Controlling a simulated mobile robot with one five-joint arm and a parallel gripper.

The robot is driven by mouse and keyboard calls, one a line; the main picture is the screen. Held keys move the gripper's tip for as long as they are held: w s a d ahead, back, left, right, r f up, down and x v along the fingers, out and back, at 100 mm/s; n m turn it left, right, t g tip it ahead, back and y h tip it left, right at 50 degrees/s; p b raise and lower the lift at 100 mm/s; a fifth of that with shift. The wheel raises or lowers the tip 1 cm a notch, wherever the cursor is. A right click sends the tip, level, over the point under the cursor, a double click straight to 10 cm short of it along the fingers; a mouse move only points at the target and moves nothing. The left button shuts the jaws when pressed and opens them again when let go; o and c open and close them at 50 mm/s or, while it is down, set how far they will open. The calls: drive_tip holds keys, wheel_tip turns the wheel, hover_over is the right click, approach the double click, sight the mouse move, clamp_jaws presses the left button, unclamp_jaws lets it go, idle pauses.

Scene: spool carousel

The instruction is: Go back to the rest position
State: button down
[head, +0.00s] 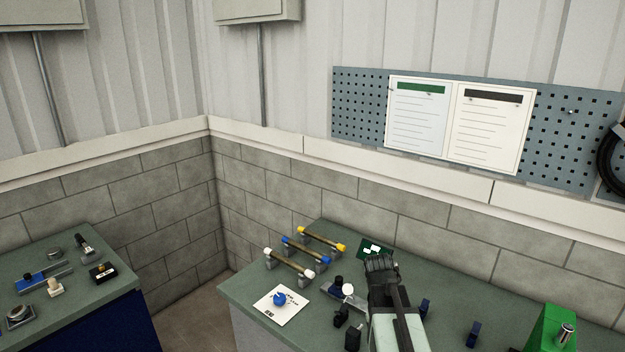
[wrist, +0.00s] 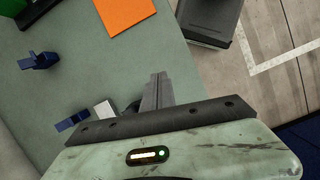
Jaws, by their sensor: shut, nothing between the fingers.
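My gripper (head: 380,264) is over the back part of the green-topped workbench in the head view, near a small dark green card (head: 372,249). In the wrist view its fingers (wrist: 157,78) are together, with nothing between them. A blue round piece (head: 278,298) sits on a white card (head: 293,307). My arm hides part of the bench.
A green block (head: 548,328) is at right. The wrist view shows an orange sheet (wrist: 124,14) and a dark box (wrist: 212,22). Another bench (head: 100,300) is at left.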

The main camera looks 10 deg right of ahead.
drive_tip(key=w+a+f+m+t+y+b, duration=0.1)
drive_tip(key=a+f+m, duration=0.1)
drive_tip(key=a, duration=0.7)
drive_tip(key=w+a+f+m+t+b, duration=0.1)
drive_tip(key=a+f+m+t+b, duration=0.1)
drive_tip(key=a, duration=0.7)
wheel_tip(320, 180, down, 2)
drive_tip(key=shift+w+f+m+y, duration=0.2)
drive_tip(key=shift+w+m+y, duration=0.2)
drive_tip(key=shift+m, duration=0.2)
drive_tip(key=shift+d, duration=0.1)
